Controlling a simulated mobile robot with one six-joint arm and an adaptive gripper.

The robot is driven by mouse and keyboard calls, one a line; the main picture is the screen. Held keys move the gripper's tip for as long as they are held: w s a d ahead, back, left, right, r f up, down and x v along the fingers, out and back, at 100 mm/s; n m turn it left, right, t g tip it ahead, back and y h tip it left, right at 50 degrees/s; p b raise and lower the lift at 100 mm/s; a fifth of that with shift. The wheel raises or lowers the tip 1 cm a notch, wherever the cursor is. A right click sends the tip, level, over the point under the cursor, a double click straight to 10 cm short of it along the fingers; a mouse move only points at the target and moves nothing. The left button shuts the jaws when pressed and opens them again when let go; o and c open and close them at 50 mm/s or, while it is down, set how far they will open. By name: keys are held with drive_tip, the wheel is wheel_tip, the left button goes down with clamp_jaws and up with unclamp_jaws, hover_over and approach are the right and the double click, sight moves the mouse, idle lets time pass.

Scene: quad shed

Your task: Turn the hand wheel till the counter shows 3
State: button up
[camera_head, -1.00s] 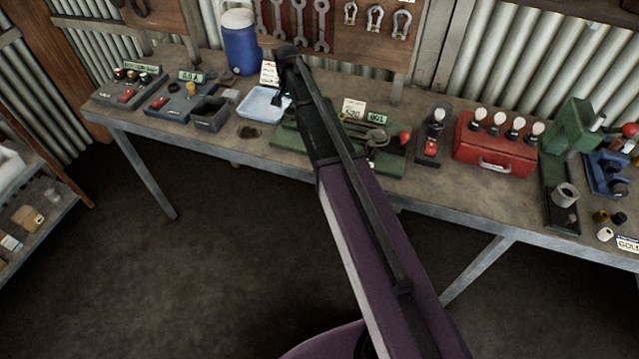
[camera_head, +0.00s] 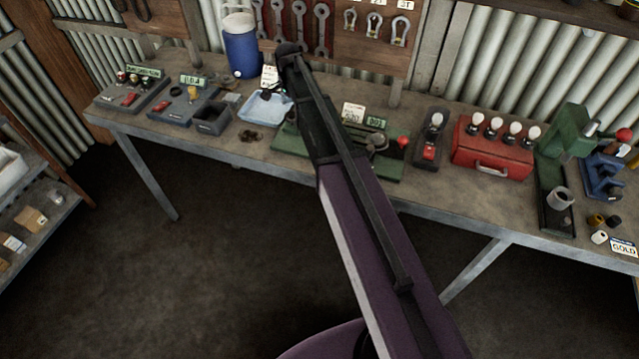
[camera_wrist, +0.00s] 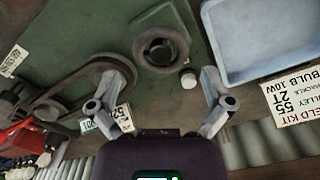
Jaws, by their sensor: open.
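A green machine base (camera_wrist: 185,15) stands on the bench; it also shows in the head view (camera_head: 382,168). In the wrist view a dark round wheel (camera_wrist: 160,47) with a pale knob (camera_wrist: 188,79) at its rim sits on the base; it appears to be the hand wheel. My arm hides it in the head view. The counter (camera_head: 376,123) on the base seems to read 001. My gripper (camera_wrist: 162,67) is open and empty, its fingers apart on either side of the knob. I cannot tell whether either finger touches the wheel.
A pale blue tray (camera_head: 252,117) lies left of the base. A looped belt or pulley (camera_wrist: 88,72) sits beside the wheel. A switch box with a lamp (camera_head: 430,140) and a red box (camera_head: 490,160) stand to the right. Printed cards (camera_wrist: 292,92) stand close by.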

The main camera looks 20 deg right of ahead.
drive_tip(key=shift+r+p, duration=5.4)
drive_tip(key=shift+r, duration=0.35)
drive_tip(key=s+f+n+b, duration=0.4)
drive_tip(key=s+f+b, duration=0.1)
drive_tip(key=s, duration=0.5)
drive_tip(key=s+f+n+b, duration=0.4)
drive_tip(key=s+f+b, duration=0.1)
drive_tip(key=s, duration=0.5)
drive_tip(key=s+f+n+b, duration=0.4)
drive_tip(key=s+f+b, duration=0.2)
drive_tip(key=s, duration=0.4)
drive_tip(key=shift+s+d+n, duration=0.15)
drive_tip(key=shift+s+n, duration=0.15)
drive_tip(key=shift+s, duration=0.1)
wheel_tip(320, 180, up, 16)
drive_tip(key=m+p, duration=1.6)
drive_tip(key=m, duration=0.3)
hover_over(292, 115)
